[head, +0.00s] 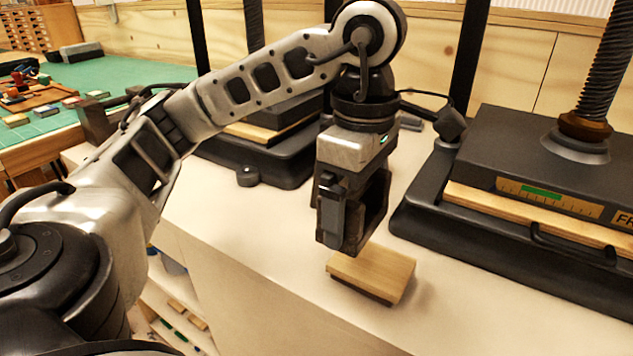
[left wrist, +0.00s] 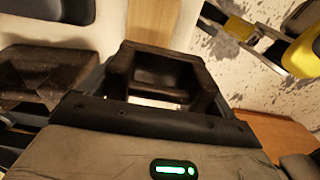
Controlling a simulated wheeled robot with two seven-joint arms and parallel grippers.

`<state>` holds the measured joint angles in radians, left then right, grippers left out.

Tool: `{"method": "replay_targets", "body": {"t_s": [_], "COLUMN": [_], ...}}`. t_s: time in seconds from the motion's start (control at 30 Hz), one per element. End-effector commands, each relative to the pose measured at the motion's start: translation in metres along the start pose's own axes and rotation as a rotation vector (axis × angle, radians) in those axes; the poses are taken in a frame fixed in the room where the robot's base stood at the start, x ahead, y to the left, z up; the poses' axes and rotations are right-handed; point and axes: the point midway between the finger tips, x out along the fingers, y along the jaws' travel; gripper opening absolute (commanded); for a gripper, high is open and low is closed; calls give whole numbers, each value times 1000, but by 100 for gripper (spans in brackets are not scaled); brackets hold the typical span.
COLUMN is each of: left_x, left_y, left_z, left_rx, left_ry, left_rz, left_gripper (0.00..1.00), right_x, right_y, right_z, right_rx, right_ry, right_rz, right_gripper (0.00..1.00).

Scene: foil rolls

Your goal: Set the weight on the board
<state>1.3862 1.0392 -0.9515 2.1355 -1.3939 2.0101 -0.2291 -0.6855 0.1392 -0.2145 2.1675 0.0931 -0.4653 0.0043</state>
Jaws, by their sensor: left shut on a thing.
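My left gripper (head: 346,240) points down over the white bench, and it also shows in the left wrist view (left wrist: 165,75). It is shut on a dark thing that I take to be the weight. The fingers hide most of it, and its outline cannot be told from them. A small light wooden board (head: 378,268) with a dark lower edge lies on the bench just below and slightly right of the fingertips. Whether they touch cannot be told. My right gripper is not in view.
A black press (head: 480,150) with a screw and a scale stands right of the gripper. Another press (head: 255,150) stands behind my left arm. A small dark round piece (head: 247,176) lies in front of it. The bench (head: 235,235) is clear left of the board.

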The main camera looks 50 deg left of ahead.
Motion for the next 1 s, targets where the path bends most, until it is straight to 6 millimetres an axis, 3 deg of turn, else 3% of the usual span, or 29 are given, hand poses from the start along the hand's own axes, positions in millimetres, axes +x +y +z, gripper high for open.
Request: {"method": "replay_targets", "body": {"t_s": [0.2,0.47,0.73,1.0], "left_x": [23,33,66,68], "left_y": [15,22,24,25], "left_z": [15,21,23,23], "left_rx": [-1,0,-2,-1], "left_ry": [-4,-4,-3,-4], "left_rz": [4,4,4,7], "left_gripper": [25,25,25,25], "right_x": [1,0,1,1], "right_y": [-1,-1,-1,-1], "right_z": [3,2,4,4], "right_rx": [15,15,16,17], "right_ry": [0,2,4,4], "right_rz": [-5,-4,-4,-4], "right_gripper": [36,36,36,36]}}
